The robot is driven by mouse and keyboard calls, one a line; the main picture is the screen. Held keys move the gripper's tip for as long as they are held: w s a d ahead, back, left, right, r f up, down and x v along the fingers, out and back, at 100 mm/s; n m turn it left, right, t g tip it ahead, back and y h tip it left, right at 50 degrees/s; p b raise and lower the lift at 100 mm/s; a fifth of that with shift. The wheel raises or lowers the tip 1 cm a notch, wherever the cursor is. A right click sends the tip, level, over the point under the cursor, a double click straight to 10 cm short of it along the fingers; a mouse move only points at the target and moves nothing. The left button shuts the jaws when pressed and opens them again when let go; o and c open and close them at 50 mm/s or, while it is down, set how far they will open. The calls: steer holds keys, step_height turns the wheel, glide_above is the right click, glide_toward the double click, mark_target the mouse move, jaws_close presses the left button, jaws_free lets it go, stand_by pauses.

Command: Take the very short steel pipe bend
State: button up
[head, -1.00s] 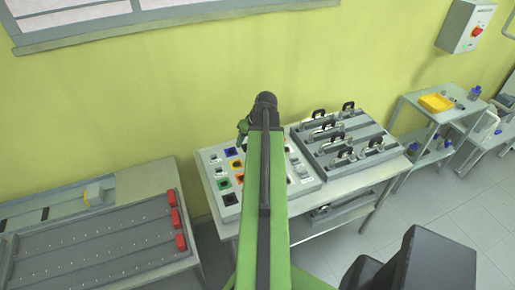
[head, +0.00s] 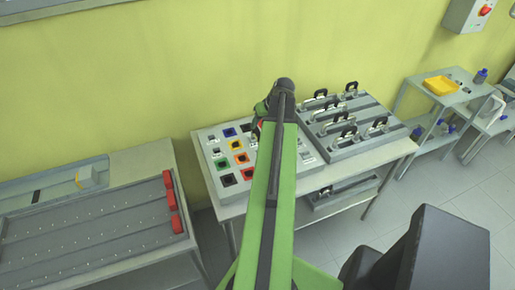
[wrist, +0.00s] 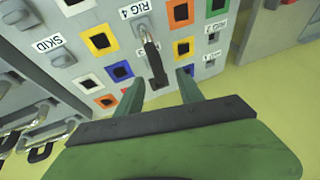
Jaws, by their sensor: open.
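My gripper (wrist: 160,82) is open, with its two green fingers pointing at a pale panel (wrist: 115,20) of coloured square sockets in the wrist view. A narrow dark piece (wrist: 153,62) with a grey end stands at the panel below the "RIG 4" label, in line with the gap between the fingertips. It may be a pipe bend seen edge-on; I cannot tell its length or whether the fingers flank it. In the head view, several steel bends with black ends (head: 345,118) stand on a grey rack (head: 372,152). My arm hides part of the panel (head: 205,142).
A grey perforated bench (head: 90,235) with red blocks (head: 172,203) stands at the left. A shelf table with a yellow tray (head: 440,86) is at the right. The yellow wall is close behind the panel. Floor (head: 430,180) is clear at the right.

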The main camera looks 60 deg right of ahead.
mark_target(258, 130)
steer(key=shift+w+d+f, duration=0.1)
steer(key=shift+w+f, duration=0.15)
steer(key=shift+f, duration=0.45)
steer(key=shift+r, duration=0.1)
steer(key=b+x, duration=0.5)
steer(key=shift+s+f, duration=0.2)
steer(key=shift+f, duration=0.1)
steer(key=shift+r, duration=0.2)
jaws_close()
steer(key=shift+s, duration=0.1)
